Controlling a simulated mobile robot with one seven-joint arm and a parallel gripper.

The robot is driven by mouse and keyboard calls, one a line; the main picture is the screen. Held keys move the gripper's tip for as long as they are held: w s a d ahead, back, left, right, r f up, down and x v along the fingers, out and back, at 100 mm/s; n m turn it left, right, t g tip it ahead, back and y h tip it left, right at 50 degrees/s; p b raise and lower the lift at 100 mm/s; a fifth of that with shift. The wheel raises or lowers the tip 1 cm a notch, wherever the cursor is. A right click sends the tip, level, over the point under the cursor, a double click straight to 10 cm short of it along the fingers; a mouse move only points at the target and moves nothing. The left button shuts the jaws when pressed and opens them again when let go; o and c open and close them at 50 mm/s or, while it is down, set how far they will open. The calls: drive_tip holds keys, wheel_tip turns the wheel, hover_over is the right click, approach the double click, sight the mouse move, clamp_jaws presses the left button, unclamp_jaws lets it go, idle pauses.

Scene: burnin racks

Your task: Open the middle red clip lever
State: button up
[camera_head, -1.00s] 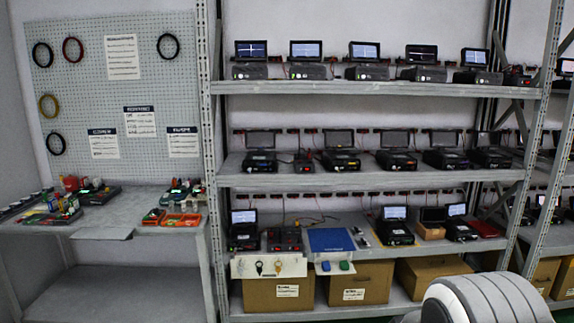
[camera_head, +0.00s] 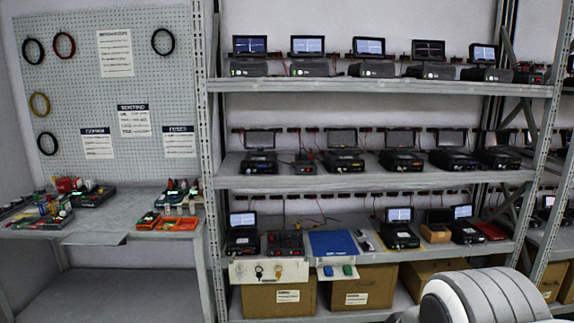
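A small dark fixture with red parts on top (camera_head: 285,243) sits on the lower shelf, left of a blue mat (camera_head: 332,243). The red parts are too small to tell single clip levers or whether any is open. A white panel (camera_head: 268,271) hangs at the shelf edge below the fixture, with a black round tag and a yellow one. My gripper is not in view; only a white rounded link of my arm shows at the bottom right, well away from the fixture.
A black unit with a lit screen (camera_head: 242,234) stands left of the fixture. More units stand to the right and on the shelves above. Cardboard boxes (camera_head: 281,299) are below. A grey bench (camera_head: 100,232) with tools and orange trays is at the left.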

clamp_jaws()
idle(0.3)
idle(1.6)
